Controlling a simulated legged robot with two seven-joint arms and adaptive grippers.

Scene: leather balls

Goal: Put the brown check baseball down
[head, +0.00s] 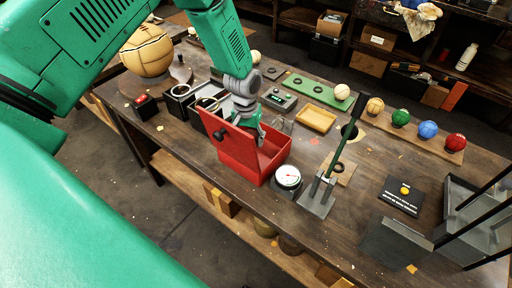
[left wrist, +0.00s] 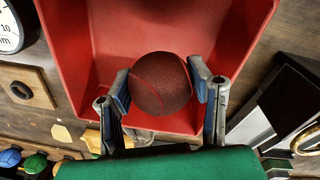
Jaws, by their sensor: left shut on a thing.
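The brown check baseball (left wrist: 160,84) shows in the left wrist view as a dark reddish-brown ball with a curved seam. My left gripper (left wrist: 161,88) is shut on it, one finger pad on each side. The ball is over the inside of the red bin (left wrist: 100,50); whether it touches the bin floor I cannot tell. In the head view my left gripper (head: 252,134) reaches down into the red bin (head: 240,169), and the bin's raised red panel and the gripper hide the ball. My right gripper is not in view.
A dial gauge (head: 287,176) and a lever press (head: 318,194) stand right of the bin. A yellow tray (head: 315,119) lies behind it. Several coloured balls sit on a wooden rack (head: 450,155) at the right. A large tan ball (head: 147,52) stands at the far left.

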